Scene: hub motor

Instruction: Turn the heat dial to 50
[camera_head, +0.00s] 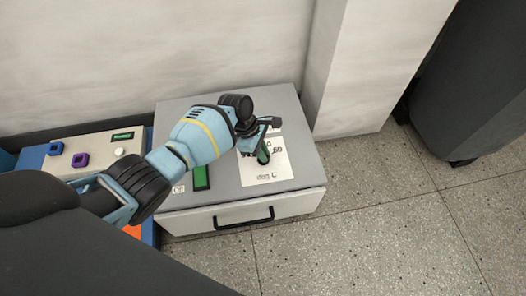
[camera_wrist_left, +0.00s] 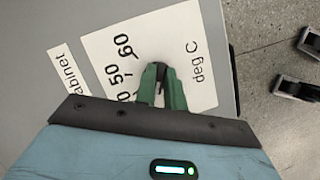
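The grey heat cabinet (camera_head: 180,112) stands on the floor against the wall. Its white scale card (camera_head: 279,163) reads "deg C". In the left wrist view the card (camera_wrist_left: 190,40) shows "50" and "60" with tick marks. My left gripper (camera_head: 263,152) is over the card, pointing down. In the left wrist view its green fingers (camera_wrist_left: 160,72) are close together around a small dark piece, which looks like the heat dial (camera_wrist_left: 160,76). The fingers hide most of the dial, and I cannot read its setting. My right gripper is in neither view.
A drawer with a black handle (camera_head: 244,219) is on the cabinet's front. A green switch (camera_head: 201,177) is beside the card. A panel with a blue ring (camera_head: 55,149) and a purple ring (camera_head: 80,160) stands left. A wall column (camera_head: 365,80) rises behind.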

